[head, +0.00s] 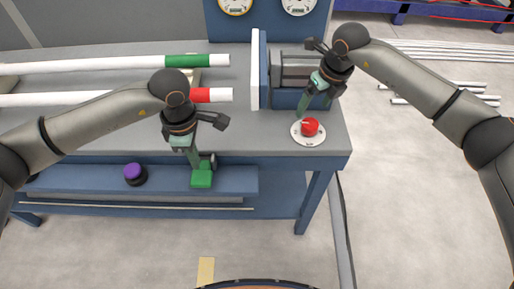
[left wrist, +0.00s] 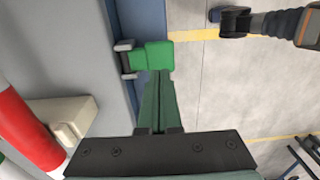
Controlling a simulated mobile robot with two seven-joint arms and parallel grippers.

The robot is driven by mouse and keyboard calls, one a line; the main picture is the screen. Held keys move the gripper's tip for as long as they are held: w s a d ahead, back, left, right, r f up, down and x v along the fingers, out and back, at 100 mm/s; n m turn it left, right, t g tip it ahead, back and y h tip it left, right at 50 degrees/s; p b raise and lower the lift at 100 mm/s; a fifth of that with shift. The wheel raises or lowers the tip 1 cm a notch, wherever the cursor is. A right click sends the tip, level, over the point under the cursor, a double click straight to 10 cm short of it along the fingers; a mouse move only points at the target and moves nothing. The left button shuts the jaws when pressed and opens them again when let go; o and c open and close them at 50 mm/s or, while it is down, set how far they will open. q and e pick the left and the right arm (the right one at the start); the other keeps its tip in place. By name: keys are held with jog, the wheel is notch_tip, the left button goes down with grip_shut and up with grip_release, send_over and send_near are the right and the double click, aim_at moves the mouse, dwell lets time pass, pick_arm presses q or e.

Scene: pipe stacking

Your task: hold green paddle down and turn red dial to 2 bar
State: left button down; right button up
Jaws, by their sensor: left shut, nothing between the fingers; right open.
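The green paddle (head: 202,174) sticks out from the front edge of the workbench in the head view. It also shows in the left wrist view (left wrist: 155,55), beside a grey bracket. My left gripper (head: 195,161) is shut and empty, with its fingertips at the paddle; I cannot tell whether they touch it. The red dial (head: 310,127) sits on a round white plate (head: 310,141) near the bench's front right corner. Its scale marks are too small to read. My right gripper (head: 304,108) is open, just above and behind the dial, apart from the knob.
A purple knob (head: 133,173) is on the lower blue front rail. White pipes with green (head: 187,61) and red (head: 201,95) bands lie on the bench at left. A white upright panel (head: 255,70) stands mid-bench. Two gauges (head: 298,5) are at the back.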

pick_arm(q)
notch_tip(320, 180, up, 6)
dwell(0.5)
dwell(0.4)
